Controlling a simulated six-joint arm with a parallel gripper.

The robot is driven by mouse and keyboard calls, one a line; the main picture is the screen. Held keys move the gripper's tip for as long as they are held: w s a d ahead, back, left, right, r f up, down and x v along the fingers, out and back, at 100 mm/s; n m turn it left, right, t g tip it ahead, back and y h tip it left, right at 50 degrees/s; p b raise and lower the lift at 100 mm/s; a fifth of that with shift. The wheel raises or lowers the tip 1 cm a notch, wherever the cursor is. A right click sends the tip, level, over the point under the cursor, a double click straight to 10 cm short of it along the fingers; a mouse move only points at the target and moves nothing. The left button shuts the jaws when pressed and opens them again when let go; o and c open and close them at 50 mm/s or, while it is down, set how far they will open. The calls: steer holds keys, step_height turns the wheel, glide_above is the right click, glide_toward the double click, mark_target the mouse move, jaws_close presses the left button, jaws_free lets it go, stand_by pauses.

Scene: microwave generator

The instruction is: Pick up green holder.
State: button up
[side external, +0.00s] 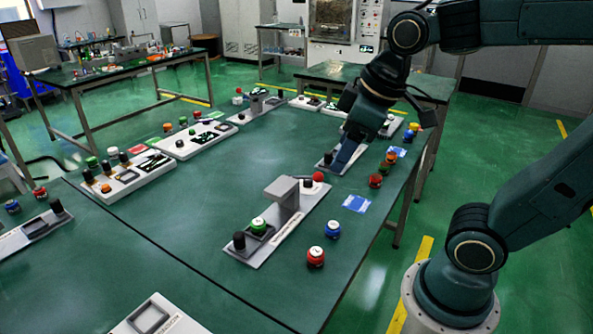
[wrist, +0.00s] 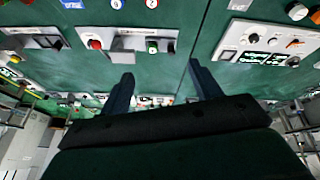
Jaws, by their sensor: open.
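A green-topped holder (side external: 259,226) sits on the near end of a pale grey station plate (side external: 240,252), beside a black knob, in the side view. A small green piece (wrist: 152,47), which looks like the same holder, sits on a station at the upper middle of the wrist view. My gripper (side external: 343,161) is beyond and above that station in the side view, well apart from the holder. In the wrist view my gripper (wrist: 163,84) has its two fingers spread with nothing between them.
A grey upright block (side external: 283,193) rises from the station beside the holder. Red (side external: 316,257) and blue (side external: 332,229) topped holders stand to its right, near a blue card (side external: 356,203). Further panels line the table's left and back edges. The table's middle is clear.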

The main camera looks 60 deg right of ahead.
steer(key=w+f+n+g, duration=0.1)
steer(key=w+n, duration=0.2)
steer(key=w, duration=0.4)
steer(key=n+g, duration=0.4)
steer(key=n, duration=0.6)
glide_above(258, 221)
steer(key=shift+w+f, duration=0.1)
steer(key=shift+f, duration=11.65)
steer(key=shift+d+f, duration=0.1)
steer(key=shift+f, duration=2.5)
steer(key=c, duration=1.2)
